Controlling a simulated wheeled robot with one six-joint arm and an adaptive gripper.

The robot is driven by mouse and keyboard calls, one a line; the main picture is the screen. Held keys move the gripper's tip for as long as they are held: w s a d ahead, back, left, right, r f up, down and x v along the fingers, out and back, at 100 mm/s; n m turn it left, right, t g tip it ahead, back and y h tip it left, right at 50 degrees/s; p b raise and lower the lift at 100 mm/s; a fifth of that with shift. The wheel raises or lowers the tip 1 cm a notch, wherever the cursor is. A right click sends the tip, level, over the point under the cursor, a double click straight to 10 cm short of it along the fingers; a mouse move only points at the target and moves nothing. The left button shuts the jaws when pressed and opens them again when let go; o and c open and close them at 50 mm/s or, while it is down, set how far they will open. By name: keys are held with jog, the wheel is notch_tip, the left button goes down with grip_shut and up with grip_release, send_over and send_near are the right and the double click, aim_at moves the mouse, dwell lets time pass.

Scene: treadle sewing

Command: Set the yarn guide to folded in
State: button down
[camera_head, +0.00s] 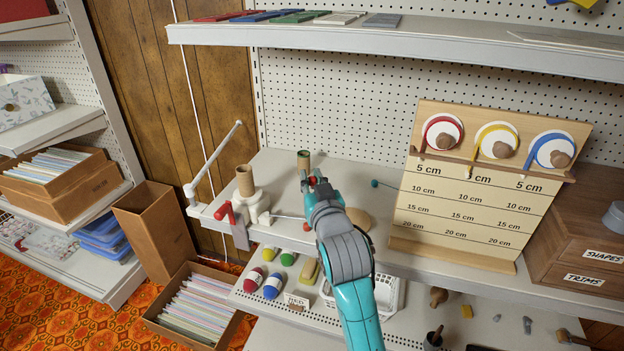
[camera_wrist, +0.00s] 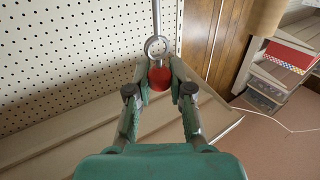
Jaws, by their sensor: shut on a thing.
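The yarn guide is a thin metal rod with a ring at its end and a red knob (camera_wrist: 160,78) beyond the ring. In the wrist view the knob sits between my gripper's two fingertips (camera_wrist: 159,84), which are shut on it. In the head view the guide's rod (camera_head: 288,216) runs roughly level from the white winder (camera_head: 254,207) rightward to my gripper (camera_head: 308,215). The winder stands at the shelf's left end, with a cardboard cone (camera_head: 245,180) on top and a red-handled crank (camera_head: 226,211) at its left. My gripper partly hides the guide's end.
A white slanted bar (camera_head: 216,158) rises at the shelf's left end. A brown tube (camera_head: 303,160) stands behind my gripper. A measuring board (camera_head: 455,190) stands to the right. The pegboard (camera_head: 340,105) closes the back, and an upper shelf (camera_head: 400,45) overhangs.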

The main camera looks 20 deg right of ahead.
jog(key=shift+w+d, duration=0.1)
jog(key=shift+w, duration=0.05)
jog(key=shift+w+d+n+g+y, duration=0.15)
jog(key=shift+w+n+g+y, duration=0.1)
jog(key=shift+w+n+y, duration=0.95)
jog(key=shift+w+d+n+g+y, duration=0.25)
jog(key=shift+w+n+y, duration=0.45)
jog(key=shift+y, duration=1.05)
jog(key=shift+w+d+n+g+y, duration=0.1)
jog(key=shift+w+n+g+y, duration=0.2)
jog(key=shift+w+n+y, duration=0.9)
jog(key=shift+s+y, duration=0.25)
jog(key=shift+s, duration=0.1)
jog(key=c, duration=1)
grip_release()
